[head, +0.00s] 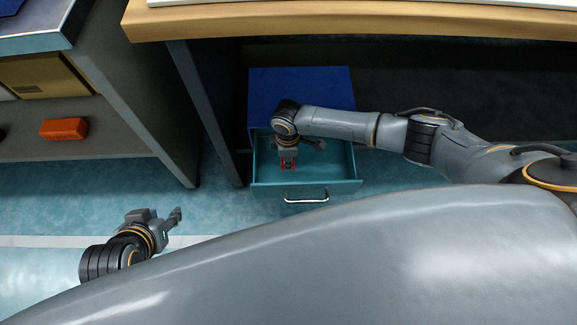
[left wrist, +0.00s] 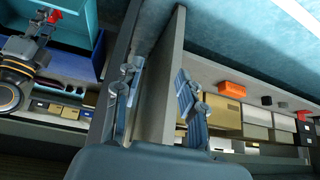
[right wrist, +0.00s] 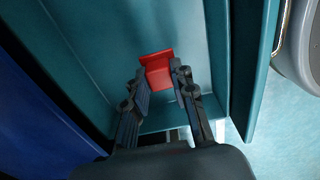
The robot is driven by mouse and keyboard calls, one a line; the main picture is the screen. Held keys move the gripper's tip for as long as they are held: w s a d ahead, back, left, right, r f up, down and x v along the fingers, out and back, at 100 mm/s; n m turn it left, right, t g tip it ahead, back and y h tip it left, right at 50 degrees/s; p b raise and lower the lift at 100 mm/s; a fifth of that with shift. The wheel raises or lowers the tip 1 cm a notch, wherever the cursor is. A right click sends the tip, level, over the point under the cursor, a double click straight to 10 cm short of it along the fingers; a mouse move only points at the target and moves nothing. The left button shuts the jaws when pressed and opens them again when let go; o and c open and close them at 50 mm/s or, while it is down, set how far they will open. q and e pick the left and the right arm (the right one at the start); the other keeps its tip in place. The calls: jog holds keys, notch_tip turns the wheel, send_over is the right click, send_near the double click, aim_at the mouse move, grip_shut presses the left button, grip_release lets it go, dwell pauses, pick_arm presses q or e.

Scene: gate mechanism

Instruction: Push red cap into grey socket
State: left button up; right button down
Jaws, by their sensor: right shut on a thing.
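The red cap (right wrist: 157,68) is between the fingertips of my right gripper (right wrist: 159,74), which is shut on it. In the head view my right gripper (head: 288,160) points down over the open teal drawer, and the cap shows as small red bits at its tips. In the left wrist view the red cap (left wrist: 54,16) also shows at the top left. My left gripper (head: 174,218) is over the floor, apart from the drawer. Its fingers stand apart and empty in the left wrist view (left wrist: 157,85). I do not see a grey socket in any view.
The teal drawer (head: 345,181) is pulled out of a blue cabinet (head: 300,85) and has a metal handle (head: 306,197). A wooden tabletop (head: 350,25) overhangs the cabinet. An orange box (head: 64,129) lies on a grey shelf at left. The floor before the shelf is clear.

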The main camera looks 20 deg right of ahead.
pick_arm(q)
jog(key=s+a+g+p, duration=0.1)
jog(key=s+g+p, duration=0.1)
jog(key=s, duration=0.3)
jog(key=shift+s+a+g+y+p, duration=0.4)
jog(key=shift+g, duration=0.2)
pick_arm(e)
jog(key=shift+r, duration=1.3)
pick_arm(q)
jog(key=shift+r, duration=0.1)
